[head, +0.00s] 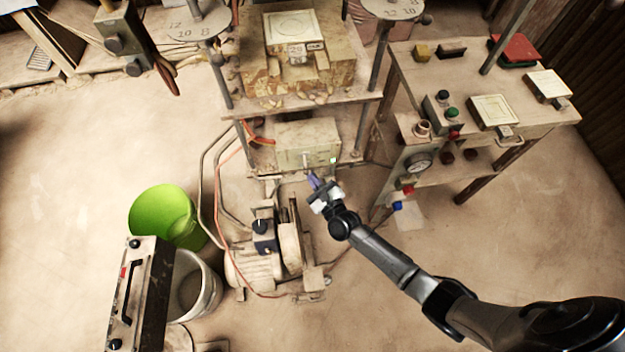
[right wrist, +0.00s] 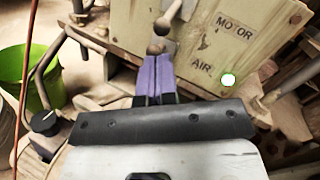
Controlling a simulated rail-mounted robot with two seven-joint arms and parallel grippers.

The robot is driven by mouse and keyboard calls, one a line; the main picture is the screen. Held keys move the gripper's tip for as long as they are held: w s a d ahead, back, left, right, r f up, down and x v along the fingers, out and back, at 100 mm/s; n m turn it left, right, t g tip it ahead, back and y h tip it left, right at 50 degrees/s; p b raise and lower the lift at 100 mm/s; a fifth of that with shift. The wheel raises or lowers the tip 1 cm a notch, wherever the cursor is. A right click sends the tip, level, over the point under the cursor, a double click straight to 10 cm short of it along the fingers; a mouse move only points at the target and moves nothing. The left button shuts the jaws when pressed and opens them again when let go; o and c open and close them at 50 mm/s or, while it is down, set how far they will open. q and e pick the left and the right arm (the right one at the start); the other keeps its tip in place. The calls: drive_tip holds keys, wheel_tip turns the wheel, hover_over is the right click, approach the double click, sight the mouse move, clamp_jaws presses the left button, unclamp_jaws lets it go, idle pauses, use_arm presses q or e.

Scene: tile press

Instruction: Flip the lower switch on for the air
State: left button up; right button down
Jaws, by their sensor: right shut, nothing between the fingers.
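The pale switch box (head: 308,143) sits under the press table, and its front panel (right wrist: 262,35) fills the upper right of the right wrist view. The panel carries a MOTOR label (right wrist: 235,27) above an AIR label (right wrist: 202,68). A green lamp (right wrist: 228,80) glows beside AIR. An upper lever (right wrist: 168,22) with a rounded end and a dark lower knob (right wrist: 157,46) show left of the labels. My right gripper (head: 314,181) is shut and empty. Its purple fingertips (right wrist: 157,62) are at the lower knob; contact is unclear. My left gripper is out of view.
A motor pump (head: 265,262) with hoses stands below the box. A green bucket (head: 163,215) and a white bucket (head: 205,290) stand left of it. A side table (head: 480,75) with a gauge (head: 418,163) is on the right.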

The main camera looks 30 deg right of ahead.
drive_tip(key=shift+f, duration=0.1)
drive_tip(key=s+d+f+b, duration=0.2)
drive_tip(key=s+f, duration=0.3)
drive_tip(key=s, duration=0.6)
drive_tip(key=shift+s+d+f+b, duration=0.2)
drive_tip(key=shift+s+b, duration=0.1)
drive_tip(key=shift+b, duration=0.35)
